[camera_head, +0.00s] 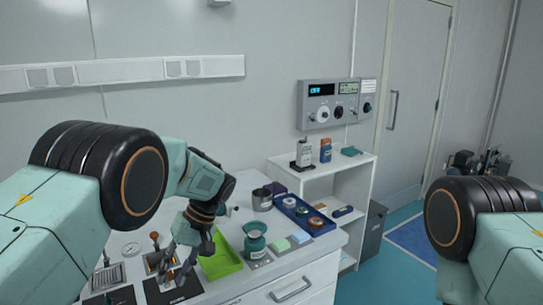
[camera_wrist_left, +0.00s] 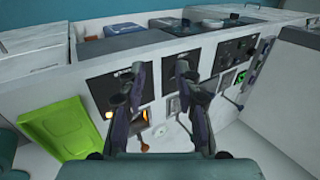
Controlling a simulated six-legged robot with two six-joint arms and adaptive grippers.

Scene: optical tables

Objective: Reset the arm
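My left arm comes in from the left and reaches down over the table. My left gripper (camera_head: 174,277) hangs above the black control panels at the table's front left. In the left wrist view its two fingers (camera_wrist_left: 158,82) stand apart with nothing between them. Past the fingers there are black panels with levers and knobs (camera_wrist_left: 235,52). My right arm shows only as its upper link and joint at the right edge of the head view. Its gripper is out of the frame.
A green tray (camera_head: 222,262) lies right of my left gripper, with a green jar (camera_head: 255,243) beside it. A blue tray (camera_head: 291,208) holds several small round items. A white shelf (camera_head: 318,176) stands behind the table's right end. Open floor (camera_head: 408,240) lies at right.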

